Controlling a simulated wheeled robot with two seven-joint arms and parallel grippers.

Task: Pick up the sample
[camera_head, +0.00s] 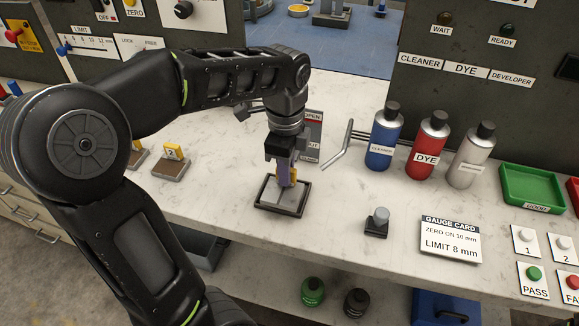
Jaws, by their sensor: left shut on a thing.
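My left gripper (284,168) points straight down over a small dark-rimmed tray (262,205) on the marble counter. It is shut on the sample (293,175), a small piece with yellow showing between and beside the fingers. The fingers hide most of the sample, so its full shape cannot be made out. A light grey surface shows below it inside the tray. I cannot tell whether the sample still touches the tray. My right gripper is not in view.
A gauge card (450,238) and small grey knob (377,221) lie nearer. A green tray (532,188) is far right. A yellow-tagged stand (171,163) sits left.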

